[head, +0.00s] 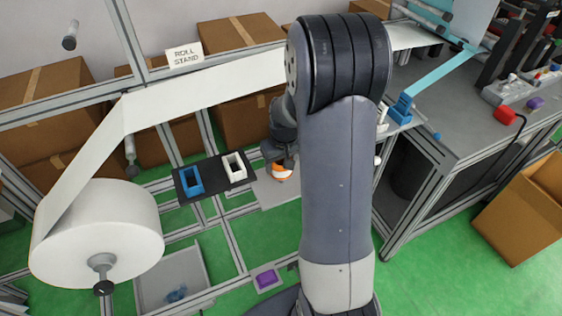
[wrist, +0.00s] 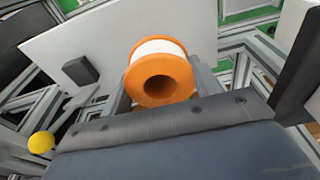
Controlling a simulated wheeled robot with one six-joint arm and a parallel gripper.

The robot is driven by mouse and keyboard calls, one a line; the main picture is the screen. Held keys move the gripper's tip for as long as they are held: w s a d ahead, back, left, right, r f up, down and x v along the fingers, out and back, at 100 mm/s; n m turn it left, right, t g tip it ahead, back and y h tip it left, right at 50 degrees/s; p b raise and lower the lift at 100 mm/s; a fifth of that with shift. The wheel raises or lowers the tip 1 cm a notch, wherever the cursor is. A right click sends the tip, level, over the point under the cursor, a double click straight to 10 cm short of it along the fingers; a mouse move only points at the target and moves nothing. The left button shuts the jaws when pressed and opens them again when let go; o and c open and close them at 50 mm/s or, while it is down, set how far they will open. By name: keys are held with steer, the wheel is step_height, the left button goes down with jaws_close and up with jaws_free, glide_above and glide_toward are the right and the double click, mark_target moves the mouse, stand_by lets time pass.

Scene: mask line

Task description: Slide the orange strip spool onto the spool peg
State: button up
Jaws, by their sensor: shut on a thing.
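The orange strip spool (wrist: 160,78) has orange flanges, a white wound strip and a dark open bore. In the wrist view its bore end faces the camera. My gripper (wrist: 162,92) is shut on the spool, with grey finger parts on both sides of it. In the head view the spool (head: 281,173) shows as a small orange and white piece below my dark wrist, left of my upper arm. My arm hides much of the area around it. I cannot tell which part is the spool peg.
A large white roll (head: 95,235) stands at left, its web running up and right. A black tray (head: 212,177) holds a blue and a white frame. A grey bench (head: 440,100) is at right. A white panel (wrist: 115,40) and yellow ball (wrist: 41,142) show in the wrist view.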

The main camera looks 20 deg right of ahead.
steer(key=shift+f, duration=0.15)
steer(key=shift+f+b, duration=1.65)
steer(key=shift+f, duration=0.25)
steer(key=shift+f+b, duration=0.35)
steer(key=shift+f, duration=0.05)
steer(key=o, duration=1.1)
steer(key=shift+r, duration=0.1)
steer(key=r, duration=0.3)
steer(key=s+r, duration=0.1)
steer(key=r, duration=0.6)
steer(key=shift+s+r, duration=0.35)
